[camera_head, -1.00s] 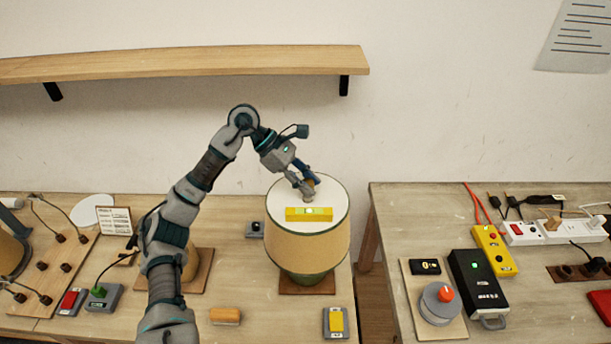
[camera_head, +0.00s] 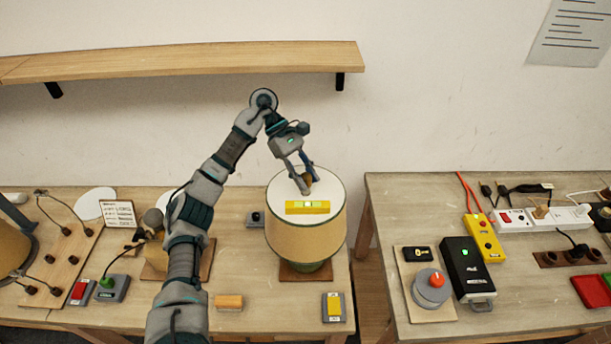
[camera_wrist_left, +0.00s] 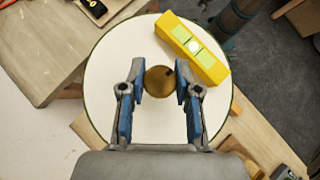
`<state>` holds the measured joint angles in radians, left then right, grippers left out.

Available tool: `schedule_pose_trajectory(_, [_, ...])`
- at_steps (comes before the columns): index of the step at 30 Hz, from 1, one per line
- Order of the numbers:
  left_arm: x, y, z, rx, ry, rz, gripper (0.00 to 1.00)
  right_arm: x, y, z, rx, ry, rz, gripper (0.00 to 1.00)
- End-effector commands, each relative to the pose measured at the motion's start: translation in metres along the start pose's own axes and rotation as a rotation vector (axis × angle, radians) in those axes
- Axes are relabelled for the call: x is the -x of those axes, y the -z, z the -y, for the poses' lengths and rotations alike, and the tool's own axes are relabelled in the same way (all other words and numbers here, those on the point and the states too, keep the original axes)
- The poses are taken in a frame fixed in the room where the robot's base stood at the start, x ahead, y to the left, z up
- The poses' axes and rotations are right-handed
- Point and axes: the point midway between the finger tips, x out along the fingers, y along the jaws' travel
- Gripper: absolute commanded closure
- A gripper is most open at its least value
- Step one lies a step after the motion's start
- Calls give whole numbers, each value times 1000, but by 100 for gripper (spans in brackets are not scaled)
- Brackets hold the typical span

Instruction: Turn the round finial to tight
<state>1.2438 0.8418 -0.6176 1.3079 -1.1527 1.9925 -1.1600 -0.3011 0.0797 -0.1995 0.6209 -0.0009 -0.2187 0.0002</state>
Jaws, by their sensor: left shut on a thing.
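The round finial (camera_wrist_left: 159,81) is a brass-brown knob with a dark mark near its right edge, at the middle of the lamp shade's white top (camera_wrist_left: 107,73). My left gripper (camera_head: 304,184) reaches down onto it from above. In the head view the finial is mostly hidden by the fingers. The tan lamp shade (camera_head: 308,241) stands upright on a green lamp base (camera_head: 306,272). My right gripper is not in view.
A yellow level (camera_head: 307,207) lies on the shade top, close in front of the fingers. A wooden shelf (camera_head: 190,63) hangs behind. A yellow-button box (camera_head: 333,307) and a wooden block (camera_head: 229,301) lie in front. A gap separates the right table (camera_head: 390,225).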

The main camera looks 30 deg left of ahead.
Motion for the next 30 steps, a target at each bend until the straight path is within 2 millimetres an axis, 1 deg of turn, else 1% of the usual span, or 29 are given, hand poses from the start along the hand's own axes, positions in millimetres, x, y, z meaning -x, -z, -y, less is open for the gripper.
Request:
schedule_pose_trajectory(9, [2,-2,-1,-4,-8,2,100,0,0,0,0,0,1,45])
schedule_pose_trajectory(10, [2,-2,-1,-3,-8,2,61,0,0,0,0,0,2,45])
schedule_pose_trajectory(11, [2,-2,-1,-3,-8,2,54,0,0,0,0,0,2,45])
schedule_pose_trajectory(12, [2,-2,-1,-3,-8,2,44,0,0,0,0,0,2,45])
schedule_pose_trajectory(20, [1,-2,0,-2,-5,1,43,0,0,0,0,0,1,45])
schedule_pose_trajectory(23, [4,-4,0,-2,-5,1,43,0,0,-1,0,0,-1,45])
schedule_pose_trajectory(26, [12,-13,-1,-4,-7,1,43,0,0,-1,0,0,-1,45])
schedule_pose_trajectory(30, [32,-32,-1,-4,-9,-1,43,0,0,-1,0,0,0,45])
